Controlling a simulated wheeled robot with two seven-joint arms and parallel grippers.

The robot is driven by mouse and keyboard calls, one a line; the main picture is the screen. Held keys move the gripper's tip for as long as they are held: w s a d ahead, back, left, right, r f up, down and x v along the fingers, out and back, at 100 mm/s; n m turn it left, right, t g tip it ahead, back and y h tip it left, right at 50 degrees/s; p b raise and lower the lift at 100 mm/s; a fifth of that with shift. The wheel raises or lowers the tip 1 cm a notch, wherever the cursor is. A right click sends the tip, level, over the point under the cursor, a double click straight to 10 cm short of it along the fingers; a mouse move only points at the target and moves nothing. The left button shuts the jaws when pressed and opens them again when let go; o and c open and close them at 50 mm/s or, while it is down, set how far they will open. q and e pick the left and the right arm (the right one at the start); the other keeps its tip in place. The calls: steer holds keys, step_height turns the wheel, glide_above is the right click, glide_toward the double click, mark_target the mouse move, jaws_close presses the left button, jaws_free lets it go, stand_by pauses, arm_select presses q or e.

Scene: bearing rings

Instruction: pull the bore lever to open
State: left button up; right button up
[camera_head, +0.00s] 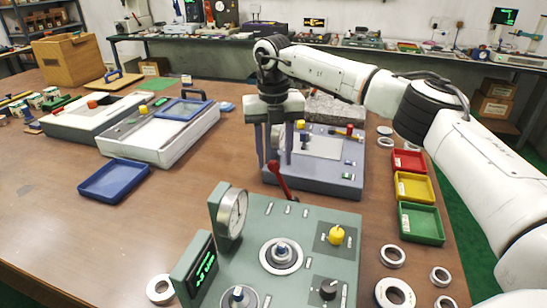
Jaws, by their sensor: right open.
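The red lever (279,180) rises at the back edge of the green gauge station (310,225), its red knob up and leaning to the left. I take it to be the bore lever. My right gripper (275,158) points down just above and around the lever's top, its two fingers apart. I cannot tell whether a finger touches the knob. My left gripper is not in view. The station also carries a round dial (232,212), a green-lit display (204,268), a ring on a post (281,254), a yellow knob (336,235) and a black knob (328,288).
A grey-blue machine (333,180) stands just behind the lever. Red (409,161), yellow (414,187) and green (421,223) trays line the right side, with loose metal rings (392,256) nearby. A blue tray (114,180) lies at left. The table's left front is mostly clear.

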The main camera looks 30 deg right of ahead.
steer(key=shift+f, duration=0.75)
steer(key=shift+w, duration=0.1)
jaws_close()
